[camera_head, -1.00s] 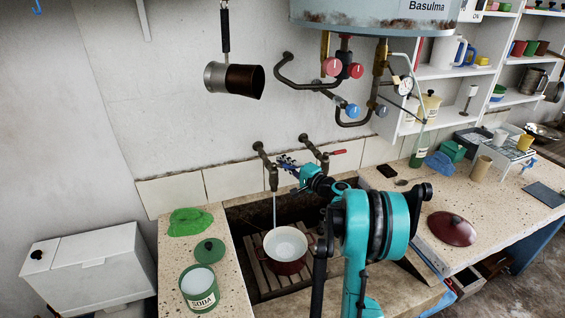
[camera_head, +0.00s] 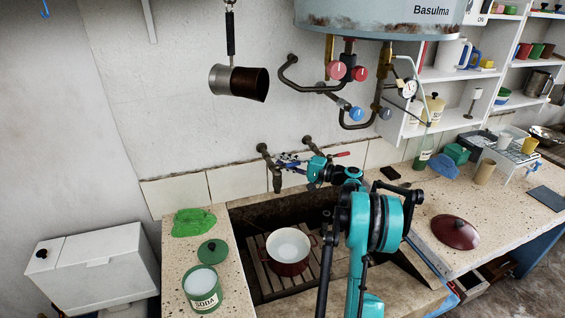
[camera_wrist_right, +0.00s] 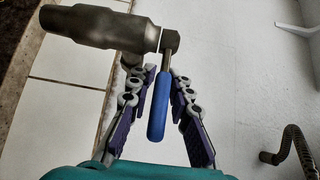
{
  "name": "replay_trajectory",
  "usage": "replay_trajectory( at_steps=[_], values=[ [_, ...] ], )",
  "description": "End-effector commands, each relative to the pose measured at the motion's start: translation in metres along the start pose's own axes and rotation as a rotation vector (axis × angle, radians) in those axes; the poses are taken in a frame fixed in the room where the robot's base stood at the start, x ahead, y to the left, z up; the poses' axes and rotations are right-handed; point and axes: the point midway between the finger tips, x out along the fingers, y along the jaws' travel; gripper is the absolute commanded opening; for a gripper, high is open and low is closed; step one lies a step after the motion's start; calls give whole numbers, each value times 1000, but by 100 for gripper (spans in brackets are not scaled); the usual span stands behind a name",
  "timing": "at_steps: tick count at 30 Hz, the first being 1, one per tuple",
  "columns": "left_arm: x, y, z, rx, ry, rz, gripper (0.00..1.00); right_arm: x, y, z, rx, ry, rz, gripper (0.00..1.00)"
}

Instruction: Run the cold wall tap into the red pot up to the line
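The red pot (camera_head: 288,252) stands upright on a slatted wooden rack in the stone trough, under the left wall tap (camera_head: 276,178). Its inside looks pale; I cannot make out the line or the water level. No stream shows below the spout. My right gripper (camera_head: 290,160) is at this tap. In the right wrist view the tap's blue lever (camera_wrist_right: 160,105) lies between the open fingers of the right gripper (camera_wrist_right: 166,85), with gaps visible on both sides. My left gripper is not in view.
The other wall tap has a red lever (camera_head: 342,154). A SODA tin (camera_head: 203,290), its green lid (camera_head: 212,251) and a green cloth (camera_head: 193,222) are on the left ledge. A dark red lid (camera_head: 455,232) lies on the right counter. A heater (camera_head: 375,15) hangs above.

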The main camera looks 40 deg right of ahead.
Motion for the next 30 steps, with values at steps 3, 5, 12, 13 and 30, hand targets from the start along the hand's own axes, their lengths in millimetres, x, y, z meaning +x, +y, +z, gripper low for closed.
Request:
replay_trajectory(
  at_steps=[3, 5, 12, 13, 30],
  values=[
    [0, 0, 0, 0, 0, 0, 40, 0, 0, 0, 0, 0, 1, 32],
    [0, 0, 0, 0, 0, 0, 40, 0, 0, 0, 0, 0, 1, 32],
    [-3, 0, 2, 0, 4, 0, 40, -2, 1, 0, -1, 0, 2, 32],
    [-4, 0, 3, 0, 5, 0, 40, -3, 1, 0, -1, 0, 2, 32],
    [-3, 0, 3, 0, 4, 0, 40, -75, 0, -1, 0, 2, 2, 32]
  ],
)
